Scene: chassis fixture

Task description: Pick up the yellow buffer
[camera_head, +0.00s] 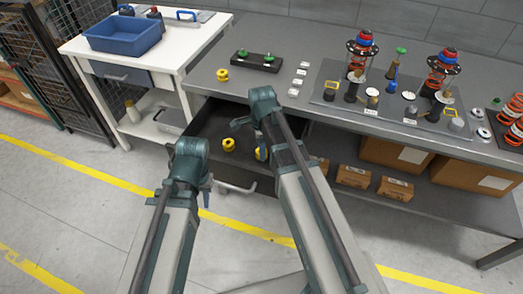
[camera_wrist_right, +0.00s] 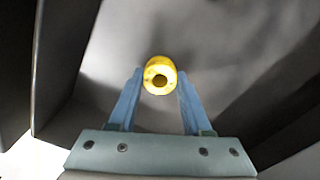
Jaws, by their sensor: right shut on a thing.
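In the right wrist view a yellow buffer (camera_wrist_right: 160,66), a short ring with a dark hole, sits between the two blue fingertips of my right gripper (camera_wrist_right: 159,82), which is shut on it. In the head view my right gripper (camera_head: 262,154) is low in the open dark drawer (camera_head: 206,128), mostly hidden by its own arm. Another yellow buffer (camera_head: 222,74) stands on the grey workbench. My left gripper (camera_head: 206,190) hangs in front of the drawer, and its fingers are too small to read.
A white side table (camera_head: 85,43) with a blue bin (camera_head: 122,34) stands at left. Cardboard boxes (camera_head: 397,153) fill the lower shelf.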

